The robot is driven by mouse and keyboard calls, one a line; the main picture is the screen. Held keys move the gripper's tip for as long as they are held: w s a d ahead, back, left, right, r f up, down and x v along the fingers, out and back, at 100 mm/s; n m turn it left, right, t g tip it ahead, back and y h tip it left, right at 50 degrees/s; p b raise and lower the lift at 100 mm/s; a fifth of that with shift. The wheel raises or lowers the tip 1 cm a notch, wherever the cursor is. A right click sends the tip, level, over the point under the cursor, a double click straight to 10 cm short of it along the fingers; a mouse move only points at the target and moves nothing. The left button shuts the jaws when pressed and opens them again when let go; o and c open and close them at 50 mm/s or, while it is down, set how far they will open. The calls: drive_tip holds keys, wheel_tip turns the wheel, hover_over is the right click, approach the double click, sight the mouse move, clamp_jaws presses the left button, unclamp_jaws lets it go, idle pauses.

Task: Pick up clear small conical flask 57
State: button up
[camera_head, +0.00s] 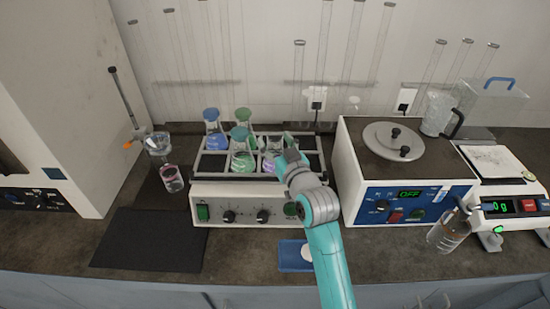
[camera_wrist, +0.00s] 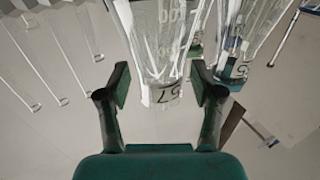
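In the wrist view a clear conical flask (camera_wrist: 163,60) marked 57 appears upside down, its narrow end with the label between my two fingers. My gripper (camera_wrist: 162,88) is open, with a visible gap on each side of the flask. In the head view my gripper (camera_head: 286,146) is over the right part of the shaker rack (camera_head: 207,168). A flask with purple-tinted contents (camera_head: 270,163) is just left of it, partly hidden by my gripper; I cannot tell whether it is number 57.
A blue flask (camera_head: 213,140) and green flasks (camera_head: 243,163) stand in the rack. Another labelled flask (camera_wrist: 235,62) is close on the right in the wrist view. A boxy device (camera_head: 405,190) with a round lid stands right of the shaker. A blue tray (camera_head: 293,265) lies in front.

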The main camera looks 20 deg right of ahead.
clamp_jaws()
drive_tip(key=shift+r, duration=0.1)
wheel_tip(320, 180, up, 15)
idle(1.6)
